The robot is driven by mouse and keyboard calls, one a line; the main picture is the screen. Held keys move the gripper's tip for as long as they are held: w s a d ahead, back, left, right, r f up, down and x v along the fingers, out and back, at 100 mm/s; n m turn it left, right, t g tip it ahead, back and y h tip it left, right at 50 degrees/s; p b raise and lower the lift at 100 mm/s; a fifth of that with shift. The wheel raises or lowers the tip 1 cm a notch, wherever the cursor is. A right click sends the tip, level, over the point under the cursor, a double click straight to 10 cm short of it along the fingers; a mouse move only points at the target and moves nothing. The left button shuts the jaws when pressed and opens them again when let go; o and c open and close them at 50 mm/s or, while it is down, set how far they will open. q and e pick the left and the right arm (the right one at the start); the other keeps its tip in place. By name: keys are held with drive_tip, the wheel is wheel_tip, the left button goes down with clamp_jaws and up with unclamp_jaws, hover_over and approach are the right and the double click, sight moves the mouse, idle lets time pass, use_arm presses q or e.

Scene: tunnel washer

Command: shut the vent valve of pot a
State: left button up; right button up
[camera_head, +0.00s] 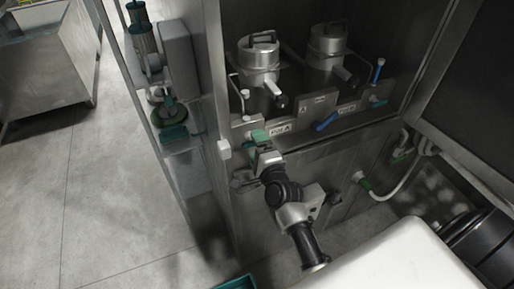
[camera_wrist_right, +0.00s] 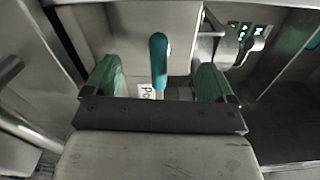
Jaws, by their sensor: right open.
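Pot a (camera_head: 260,70) is a silver lidded pot at the back left of the cabinet, above the plate labelled POT A (camera_head: 280,131). My right gripper (camera_head: 261,147) is in front of the left end of that plate. In the right wrist view its two green fingers (camera_wrist_right: 158,80) stand wide apart. A teal lever (camera_wrist_right: 158,60) shows between them, upright in the picture, with clear space on both sides. A label (camera_wrist_right: 146,92) starting "Po" is partly hidden behind the gripper. In the head view the gripper hides much of this spot. My left gripper is not in view.
A second pot (camera_head: 328,50) stands right of pot a. A blue handle (camera_head: 326,122) and a blue-topped stem (camera_head: 378,70) are on the ledge to the right. A cabinet post (camera_head: 219,100) rises close left of my gripper. A hose (camera_head: 388,191) hangs lower right.

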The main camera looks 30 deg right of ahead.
idle(0.4)
drive_tip(key=s+p, duration=0.1)
drive_tip(key=s, duration=0.7)
drive_tip(key=shift+a+p, duration=0.25)
drive_tip(key=shift+p, duration=0.1)
drive_tip(key=s+a+f+n+g+y+b, duration=0.1)
drive_tip(key=s+a+f+n+g, duration=0.2)
drive_tip(key=f, duration=0.8)
drive_tip(key=s+f+n+g+b, duration=0.15)
drive_tip(key=s+f+n, duration=0.25)
drive_tip(key=f, duration=0.7)
drive_tip(key=s+a+f+n+g+y+b, duration=0.15)
drive_tip(key=s+f+n+g, duration=0.25)
drive_tip(key=f, duration=0.7)
drive_tip(key=s+d+f+n+g+b, duration=0.1)
drive_tip(key=s+f+n+g, duration=0.3)
drive_tip(key=s+f, duration=0.5)
drive_tip(key=s+d+f+n+g+h+b, duration=0.1)
drive_tip(key=s+d+f+n+g, duration=0.2)
drive_tip(key=s, duration=1.5)
wheel_tip(320, 180, down, 7)
drive_tip(key=n+g, duration=0.1)
drive_tip(key=n, duration=0.3)
drive_tip(key=shift+g+h, duration=0.25)
